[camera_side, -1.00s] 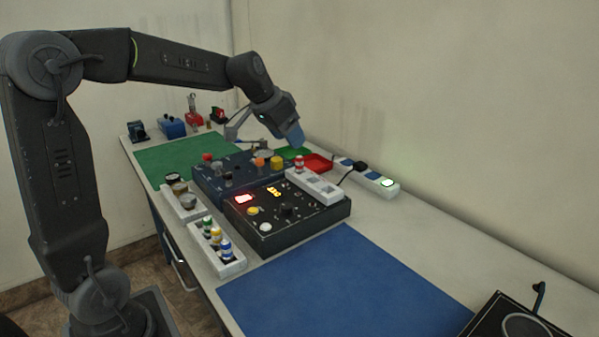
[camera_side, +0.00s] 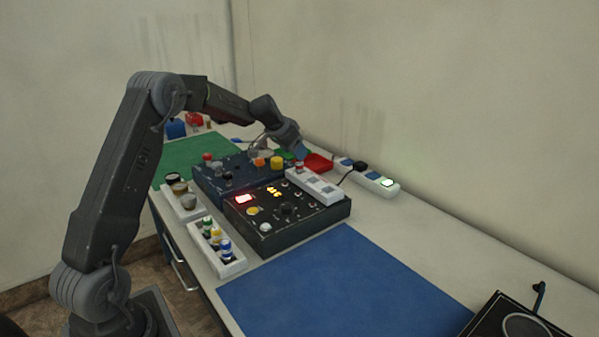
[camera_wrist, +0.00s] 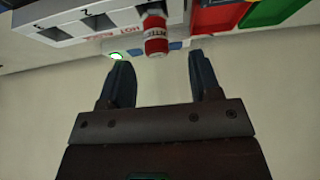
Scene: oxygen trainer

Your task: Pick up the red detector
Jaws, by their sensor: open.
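The red detector (camera_wrist: 156,36) is a small red cylinder with a white label band. It stands in a slot at the end of a white rack (camera_wrist: 103,22). In the side view the detector (camera_side: 299,166) shows at the far end of the white rack (camera_side: 318,187), close to the gripper tip. My gripper (camera_wrist: 161,75) is open and empty in the wrist view. Its two fingers point toward the detector, which lies beyond the tips and between their lines. In the side view my gripper (camera_side: 302,151) is low over the back of the bench, its fingers partly hidden.
A red tray (camera_side: 318,163) and a green one lie just behind the gripper. A black control box (camera_side: 300,216) and a blue one (camera_side: 213,181) stand in front. A power strip (camera_side: 380,181) lies to the right. The blue mat (camera_side: 340,284) is bare.

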